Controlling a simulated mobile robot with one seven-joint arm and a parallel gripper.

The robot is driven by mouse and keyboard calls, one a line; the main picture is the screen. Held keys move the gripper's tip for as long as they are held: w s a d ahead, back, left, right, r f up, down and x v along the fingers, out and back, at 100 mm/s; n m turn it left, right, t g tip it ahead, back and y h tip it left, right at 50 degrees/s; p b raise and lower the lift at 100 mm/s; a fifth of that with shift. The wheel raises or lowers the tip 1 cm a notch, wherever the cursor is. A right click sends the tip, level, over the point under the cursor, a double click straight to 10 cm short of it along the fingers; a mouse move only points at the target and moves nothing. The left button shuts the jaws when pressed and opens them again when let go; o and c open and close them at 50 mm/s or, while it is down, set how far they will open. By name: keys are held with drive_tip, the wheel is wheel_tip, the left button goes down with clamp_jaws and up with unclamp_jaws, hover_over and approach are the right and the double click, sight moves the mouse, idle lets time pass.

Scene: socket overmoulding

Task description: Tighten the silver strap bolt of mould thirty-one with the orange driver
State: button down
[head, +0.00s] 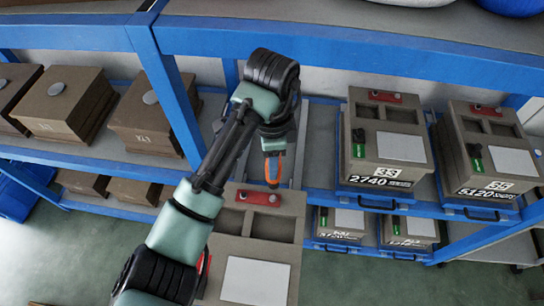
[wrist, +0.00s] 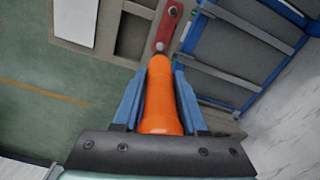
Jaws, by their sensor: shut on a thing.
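My gripper (wrist: 158,76) is shut on the orange driver (wrist: 160,104); its blue fingers stand on both sides of the handle. In the wrist view the driver's far end reaches the red strap (wrist: 168,28) beside a silver bolt (wrist: 160,46); whether they touch I cannot tell. A darker round fitting (wrist: 173,11) sits at the strap's other end. The strap lies on a grey-brown mould (head: 226,250), which stands below my gripper in the head view, with two pockets and a white plate (head: 255,280). The strap also shows there (head: 258,197). No number is readable on this mould.
Two similar moulds, marked 2740 (head: 400,165) and 5120 (head: 480,175), stand on the blue rack at right, with smaller ones (head: 340,222) below. Brown boxes (head: 68,100) fill the left shelves. A blue rack beam (head: 330,55) runs behind my arm. Green floor (head: 370,280) lies in front.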

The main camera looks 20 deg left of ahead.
sight(271, 182)
drive_tip(key=shift+w+f+b, duration=0.1)
drive_tip(key=shift+f+b, duration=1.8)
drive_tip(key=shift+f, duration=1.3)
drive_tip(key=shift+p, duration=0.65)
drive_tip(key=shift+f+b, duration=0.5)
drive_tip(key=shift+f, duration=0.4)
drive_tip(key=shift+s+f, duration=0.2)
drive_tip(key=shift+f, duration=0.35)
idle(1.5)
drive_tip(key=shift+r, duration=0.15)
drive_tip(key=shift+w+r+p, duration=0.15)
drive_tip(key=shift+r+p, duration=2.1)
drive_tip(key=shift+r, duration=0.25)
